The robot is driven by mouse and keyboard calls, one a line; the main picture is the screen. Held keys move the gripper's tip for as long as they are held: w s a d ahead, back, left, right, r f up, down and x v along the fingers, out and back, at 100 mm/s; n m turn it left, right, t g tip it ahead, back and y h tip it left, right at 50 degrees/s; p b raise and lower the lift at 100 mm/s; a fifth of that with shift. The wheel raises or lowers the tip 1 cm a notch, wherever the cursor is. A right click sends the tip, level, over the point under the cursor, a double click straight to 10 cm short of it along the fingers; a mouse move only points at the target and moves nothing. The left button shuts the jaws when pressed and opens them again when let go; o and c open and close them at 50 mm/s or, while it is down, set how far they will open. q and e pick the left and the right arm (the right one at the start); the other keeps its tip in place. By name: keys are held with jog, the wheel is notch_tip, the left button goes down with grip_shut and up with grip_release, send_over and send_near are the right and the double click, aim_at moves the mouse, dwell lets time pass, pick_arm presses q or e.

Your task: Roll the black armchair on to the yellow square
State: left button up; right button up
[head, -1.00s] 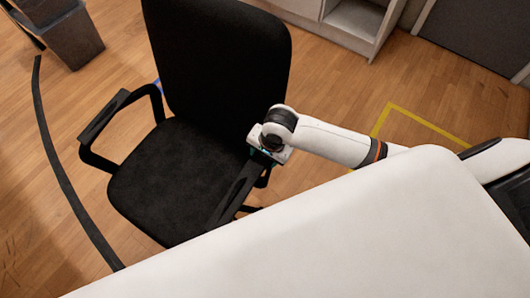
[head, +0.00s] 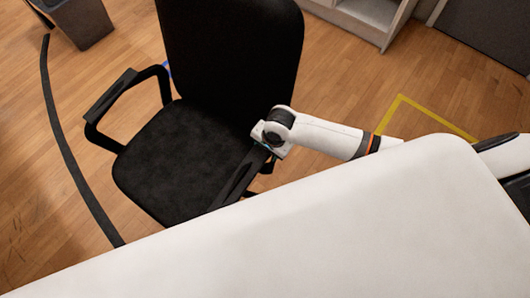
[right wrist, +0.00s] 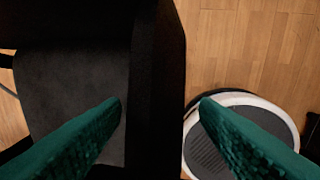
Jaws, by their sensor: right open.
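The black armchair (head: 185,160) stands upright on the wood floor at the left and middle of the head view, its backrest (head: 232,50) away from me. My right gripper (head: 267,146) is at the armrest on the chair's right side. In the right wrist view its green fingers (right wrist: 160,104) are apart, one on each side of the black armrest (right wrist: 158,60), with a gap to each finger. The yellow square (head: 403,98) is a taped outline on the floor, right of the chair; one corner shows, and my arm and a white surface hide the rest. My left gripper is not in view.
A dark curved strip (head: 62,150) lies on the floor left of the chair. A grey bin (head: 83,20) stands at the upper left. A pale shelf unit (head: 365,18) is behind the chair. Bare floor lies between chair and square. A large white surface fills the foreground.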

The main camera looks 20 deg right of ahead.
jog(key=shift+w+a+f, duration=0.1)
jog(key=shift+w+f, duration=0.05)
jog(key=shift+f, duration=0.85)
jog(key=shift+w+a+f, duration=0.1)
jog(key=shift+w+f, duration=0.05)
jog(key=shift+f, duration=0.8)
grip_shut()
